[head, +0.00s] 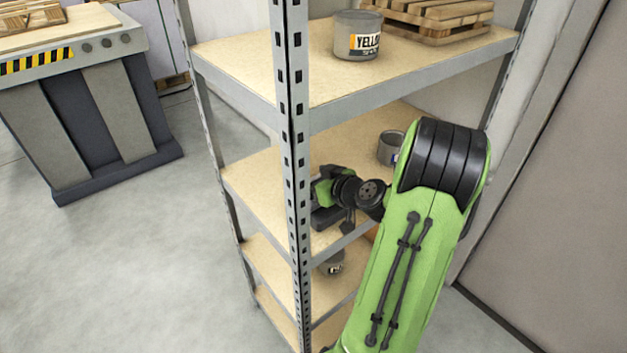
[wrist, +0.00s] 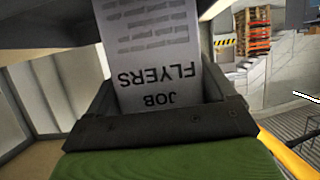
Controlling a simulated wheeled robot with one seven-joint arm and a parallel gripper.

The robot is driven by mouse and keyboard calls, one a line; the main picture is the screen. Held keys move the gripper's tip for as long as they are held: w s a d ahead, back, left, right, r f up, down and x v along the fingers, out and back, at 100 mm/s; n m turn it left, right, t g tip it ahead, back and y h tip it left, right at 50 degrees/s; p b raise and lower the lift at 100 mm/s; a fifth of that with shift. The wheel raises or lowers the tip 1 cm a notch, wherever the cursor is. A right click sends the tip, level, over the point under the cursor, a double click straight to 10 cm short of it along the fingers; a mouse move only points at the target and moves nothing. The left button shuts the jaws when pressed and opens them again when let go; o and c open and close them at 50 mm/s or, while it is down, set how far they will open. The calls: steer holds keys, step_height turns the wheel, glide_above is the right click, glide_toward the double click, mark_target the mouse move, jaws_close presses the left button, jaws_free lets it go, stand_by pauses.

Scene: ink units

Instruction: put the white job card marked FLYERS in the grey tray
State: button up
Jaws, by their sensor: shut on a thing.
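The white job card (wrist: 150,40) marked FLYERS fills the upper middle of the wrist view, its print upside down. My gripper (wrist: 165,98) is shut on the card's near end, with dark jaw parts on both sides. In the head view my arm reaches to the middle shelf of the rack, and its dark end (head: 325,214) is partly behind the rack's front post. The card cannot be made out in the head view. I cannot make out the grey tray in either view.
A metal rack with wooden shelves (head: 250,78) stands around my arm. A grey can (head: 390,147) stands behind my arm, another (head: 333,264) lower. Floor at left is clear.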

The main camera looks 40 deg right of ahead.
steer(key=shift+f, duration=0.15)
steer(key=o, duration=0.9)
steer(key=shift+s+r, duration=0.3)
steer(key=shift+r, duration=0.05)
steer(key=v, duration=1.1)
steer(key=shift+s+a+p, duration=0.1)
steer(key=shift+a+p, duration=0.05)
steer(key=shift+p, duration=0.15)
steer(key=shift+s, duration=0.1)
